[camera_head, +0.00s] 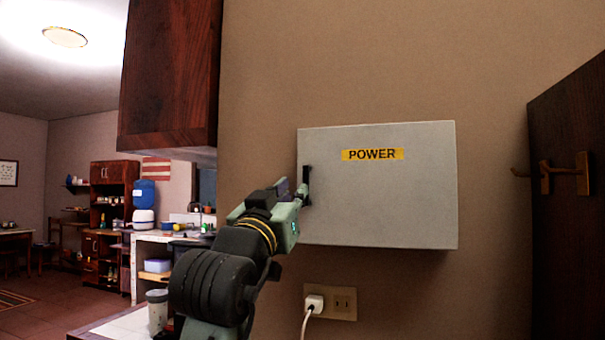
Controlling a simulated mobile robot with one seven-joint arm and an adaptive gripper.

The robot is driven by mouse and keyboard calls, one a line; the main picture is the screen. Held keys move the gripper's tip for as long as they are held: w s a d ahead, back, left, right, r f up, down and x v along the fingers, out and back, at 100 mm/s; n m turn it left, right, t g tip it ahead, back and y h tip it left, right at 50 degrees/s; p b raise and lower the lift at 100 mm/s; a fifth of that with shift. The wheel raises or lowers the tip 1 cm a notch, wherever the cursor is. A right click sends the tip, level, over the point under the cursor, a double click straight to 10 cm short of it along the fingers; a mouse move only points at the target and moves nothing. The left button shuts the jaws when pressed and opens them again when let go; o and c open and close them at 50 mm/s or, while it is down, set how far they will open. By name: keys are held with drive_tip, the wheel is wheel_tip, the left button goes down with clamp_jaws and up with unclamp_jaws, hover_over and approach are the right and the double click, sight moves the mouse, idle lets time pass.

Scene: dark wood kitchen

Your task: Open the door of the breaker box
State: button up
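The breaker box (400,195) is a light grey box on the beige wall, with a yellow POWER label (372,154). Its door looks closed. A black handle (306,185) sits at the left edge of the door. My gripper (301,192) is at this handle, with its tip over or against it. My arm reaches up from the lower left. The fingers are small and partly hidden by the gripper body, so I cannot tell whether they are around the handle or only beside it.
A wall outlet (342,303) with a white plug (314,302) is below the box. A dark wooden cabinet (172,75) hangs at the upper left. A dark wooden door (570,220) with a handle stands at the right. Bare wall lies between box and door.

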sight(305, 176)
drive_tip(key=p+x, duration=0.3)
drive_tip(key=x, duration=0.5)
drive_tip(key=shift+w, duration=0.1)
clamp_jaws()
idle(0.4)
